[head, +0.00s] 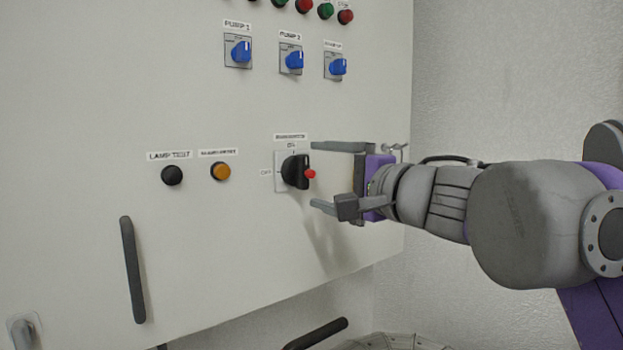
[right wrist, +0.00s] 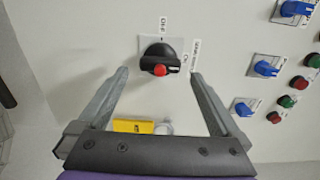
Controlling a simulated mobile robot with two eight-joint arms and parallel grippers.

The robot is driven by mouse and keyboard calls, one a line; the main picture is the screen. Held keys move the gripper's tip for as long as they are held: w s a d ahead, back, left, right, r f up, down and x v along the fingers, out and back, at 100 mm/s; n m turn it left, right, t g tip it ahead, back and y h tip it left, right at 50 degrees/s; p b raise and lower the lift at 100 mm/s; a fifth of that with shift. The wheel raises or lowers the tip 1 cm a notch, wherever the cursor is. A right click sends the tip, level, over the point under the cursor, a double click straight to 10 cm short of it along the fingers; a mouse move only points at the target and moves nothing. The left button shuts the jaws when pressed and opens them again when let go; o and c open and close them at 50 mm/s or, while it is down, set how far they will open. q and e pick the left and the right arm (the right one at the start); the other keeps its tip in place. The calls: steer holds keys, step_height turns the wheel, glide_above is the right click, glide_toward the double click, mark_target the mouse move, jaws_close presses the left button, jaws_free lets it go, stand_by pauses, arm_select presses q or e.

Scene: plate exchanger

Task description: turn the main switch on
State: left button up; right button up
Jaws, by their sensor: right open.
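The main switch (head: 293,172) is a black rotary knob with a red tip on a pale plate on the cabinet front. Its plate reads OFF at the left and ON at the top. It also shows in the right wrist view (right wrist: 158,56), where I cannot tell for sure which label it points to. My right gripper (head: 312,175) is open, one finger above and one below the knob's height, with its tips close to the knob. In the right wrist view the fingertips (right wrist: 158,72) are on either side of the knob, with gaps showing. My left gripper is not in view.
Lamp test button (head: 172,175) and an orange button (head: 220,171) are left of the switch. Blue pump switches (head: 241,51) and red and green buttons sit above. A dark handle (head: 133,270) is lower left. A yellow item (right wrist: 134,126) shows between the fingers' bases.

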steer(key=v, duration=0.7)
steer(key=shift+b, duration=0.4)
